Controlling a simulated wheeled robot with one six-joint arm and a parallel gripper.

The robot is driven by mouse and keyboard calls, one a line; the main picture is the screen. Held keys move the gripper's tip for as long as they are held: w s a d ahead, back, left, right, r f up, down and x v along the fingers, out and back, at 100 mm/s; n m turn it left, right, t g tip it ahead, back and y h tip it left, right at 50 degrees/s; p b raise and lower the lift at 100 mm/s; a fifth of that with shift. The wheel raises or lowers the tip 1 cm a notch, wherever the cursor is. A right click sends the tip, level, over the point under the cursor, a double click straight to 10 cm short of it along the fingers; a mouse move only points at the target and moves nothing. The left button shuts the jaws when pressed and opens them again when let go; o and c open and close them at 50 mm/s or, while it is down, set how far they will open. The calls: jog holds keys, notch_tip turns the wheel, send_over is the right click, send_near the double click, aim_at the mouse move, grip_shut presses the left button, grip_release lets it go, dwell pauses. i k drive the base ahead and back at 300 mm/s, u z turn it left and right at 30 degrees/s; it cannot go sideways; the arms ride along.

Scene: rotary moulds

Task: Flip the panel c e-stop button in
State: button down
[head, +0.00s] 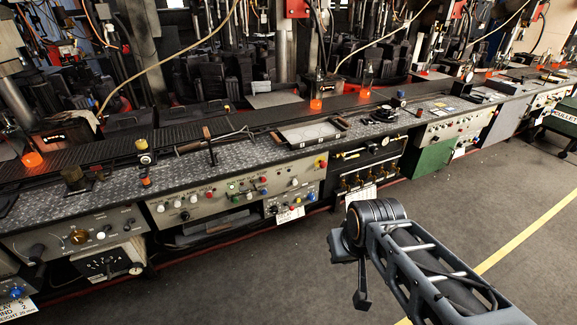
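A row of control panels runs along the front of the long bench. The middle grey panel (235,194) carries several knobs and coloured buttons. A red button with yellow around it (321,163) sits at this panel's upper right corner and looks like an e-stop. I cannot read a letter marking panel c, and I cannot tell whether the button is in or out. My arm reaches in from the lower right. The gripper end (352,270) hangs over the floor, in front of and apart from the bench; its fingers are too unclear to tell open from shut.
The bench top (240,155) holds a framed tray (310,132), tools and orange lamps. A open bay with brass valves (365,170) and a green cabinet (432,158) stand right of the middle panel. The grey floor (480,200) before the bench is clear, with a yellow line.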

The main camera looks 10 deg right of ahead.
aim_at(323, 164)
jog(key=u, duration=0.25)
jog(key=i, duration=1.2)
jog(key=z, duration=0.45)
